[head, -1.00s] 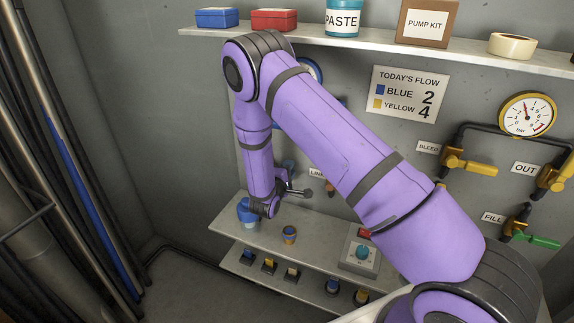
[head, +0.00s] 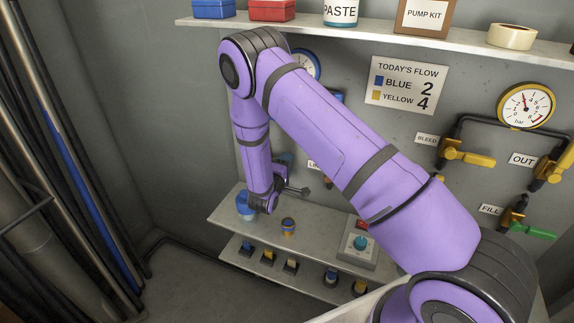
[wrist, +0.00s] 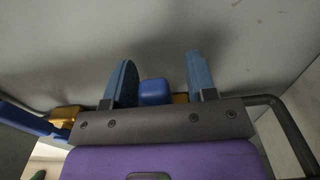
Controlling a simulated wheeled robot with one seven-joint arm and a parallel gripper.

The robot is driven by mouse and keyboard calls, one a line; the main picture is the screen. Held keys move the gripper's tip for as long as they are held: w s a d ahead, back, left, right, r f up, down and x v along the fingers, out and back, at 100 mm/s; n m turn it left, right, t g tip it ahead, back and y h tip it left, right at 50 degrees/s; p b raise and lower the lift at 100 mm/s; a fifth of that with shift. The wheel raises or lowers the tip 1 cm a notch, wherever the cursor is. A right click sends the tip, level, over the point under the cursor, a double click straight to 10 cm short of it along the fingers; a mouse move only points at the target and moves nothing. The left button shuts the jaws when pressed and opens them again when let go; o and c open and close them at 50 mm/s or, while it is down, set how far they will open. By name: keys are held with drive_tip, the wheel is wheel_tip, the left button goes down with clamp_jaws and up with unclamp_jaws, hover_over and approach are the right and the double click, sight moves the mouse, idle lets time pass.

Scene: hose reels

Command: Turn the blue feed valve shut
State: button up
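My gripper (wrist: 160,62) is open in the wrist view, its two blue-grey fingers spread apart. A blue handle end (wrist: 155,92) shows between them, nearer the left finger, with brass behind it; I see no clear grip on it. Another blue lever (wrist: 25,118) on a brass body (wrist: 63,118) shows at the left edge. No label shows there, so I cannot tell which is the feed valve.
A dark pipe (wrist: 270,103) runs along the wall. In the head view, yellow-handled valves (head: 465,156) and a green-handled valve (head: 522,229) are at right.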

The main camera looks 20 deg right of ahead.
drive_tip(key=v, duration=1)
drive_tip(key=shift+s+a, duration=0.25)
drive_tip(key=shift+r, duration=0.1)
drive_tip(key=s+d+r+m+g, duration=0.3)
drive_tip(key=s+d+r+g, duration=0.1)
drive_tip(key=r, duration=0.4)
drive_tip(key=s+d+r+m+g, duration=0.2)
drive_tip(key=s+d+r+g, duration=0.15)
drive_tip(key=r, duration=0.55)
drive_tip(key=s+d+r+m+g, duration=0.3)
drive_tip(key=d+r+g, duration=0.2)
drive_tip(key=r, duration=0.3)
drive_tip(key=s+a+r+t+y, duration=0.2)
drive_tip(key=s+r+y, duration=0.4)
drive_tip(key=s, duration=0.5)
drive_tip(key=s+a+r+t+y, duration=0.2)
drive_tip(key=s+r+y, duration=0.4)
drive_tip(key=s+r, duration=0.3)
drive_tip(key=shift+s+m+t+y, duration=0.4)
drive_tip(key=shift+s+t, duration=0.15)
drive_tip(key=shift+s, duration=0.5)
